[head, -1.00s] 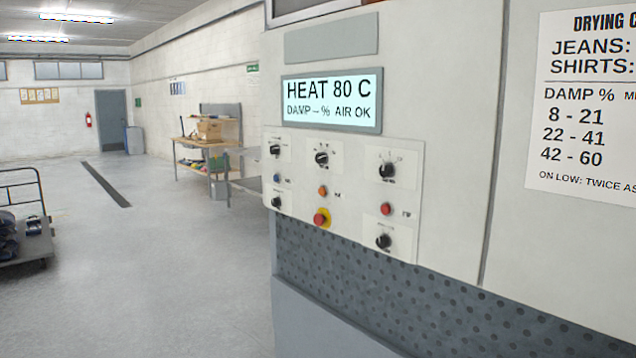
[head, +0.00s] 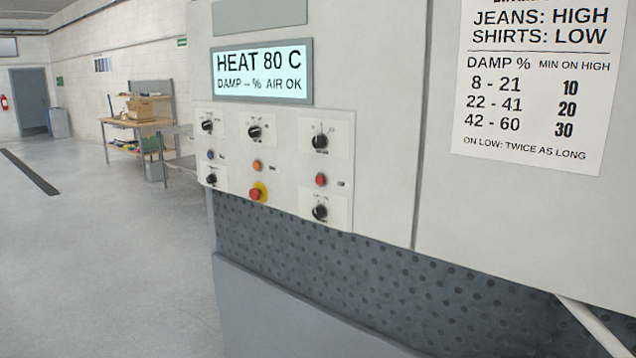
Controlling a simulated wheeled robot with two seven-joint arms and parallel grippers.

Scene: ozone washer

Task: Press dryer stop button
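The dryer's white control panel (head: 275,165) is on the front of the machine, left of the picture's middle. It carries several black knobs and small coloured buttons. A red button (head: 320,180) sits on the right part of the panel, between two black knobs. A larger red button on a yellow ring (head: 257,192) sits at the lower middle. An orange button (head: 257,165) is above it and a blue button (head: 211,155) is to the left. The button labels are too small to read. Neither gripper shows in the head view.
A display (head: 262,72) above the panel reads HEAT 80 C, DAMP -- %, AIR OK. A drying chart (head: 535,85) hangs on the right. A pale bar (head: 592,325) shows at the lower right. Open floor (head: 100,260) lies left of the machine, with a workbench (head: 140,125) behind.

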